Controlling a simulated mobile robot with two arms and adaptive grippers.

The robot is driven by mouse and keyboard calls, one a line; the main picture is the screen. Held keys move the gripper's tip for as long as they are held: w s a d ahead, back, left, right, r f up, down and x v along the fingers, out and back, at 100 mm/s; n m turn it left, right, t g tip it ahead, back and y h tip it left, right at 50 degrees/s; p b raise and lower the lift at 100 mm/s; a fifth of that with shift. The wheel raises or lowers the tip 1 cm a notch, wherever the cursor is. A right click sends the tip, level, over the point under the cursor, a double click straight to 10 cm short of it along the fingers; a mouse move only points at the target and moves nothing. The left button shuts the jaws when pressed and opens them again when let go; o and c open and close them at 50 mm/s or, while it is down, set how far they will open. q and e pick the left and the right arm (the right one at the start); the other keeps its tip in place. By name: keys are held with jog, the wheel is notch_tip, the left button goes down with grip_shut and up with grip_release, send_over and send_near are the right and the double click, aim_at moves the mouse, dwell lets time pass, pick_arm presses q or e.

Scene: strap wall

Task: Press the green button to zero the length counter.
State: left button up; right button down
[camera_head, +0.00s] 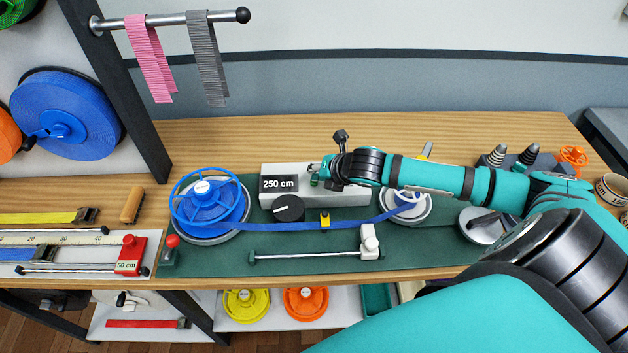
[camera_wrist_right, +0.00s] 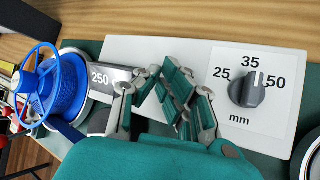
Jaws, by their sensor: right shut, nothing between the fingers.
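The counter box (camera_head: 335,200) is light grey and stands on the green mat; its dark display (camera_head: 279,184) reads 250 cm. My right gripper (camera_head: 315,176) is over the top of the box, just right of the display, fingers together and empty. In the wrist view its fingers (camera_wrist_right: 175,90) cover part of the pale top. A small green patch shows at the fingertips; I cannot tell whether it is the green button or a finger pad. No button shows clearly in the wrist view. My left gripper is not in view.
A blue spool (camera_head: 208,203) stands left of the box, and blue strap (camera_head: 300,226) runs from it in front of the box. A black knob (camera_head: 288,208) is on the box front. A mm dial (camera_wrist_right: 248,90) sits right of the fingers in the wrist view.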

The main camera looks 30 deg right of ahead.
jog(key=shift+f, duration=0.35)
dwell(0.4)
jog(key=shift+r, duration=0.1)
jog(key=shift+r+p, duration=0.85)
jog(key=shift+p, duration=0.2)
notch_tip(320, 180, up, 5)
jog(key=p, duration=0.5)
jog(key=shift+r+p, duration=0.1)
jog(key=shift+p, duration=0.2)
jog(key=shift+a, duration=0.1)
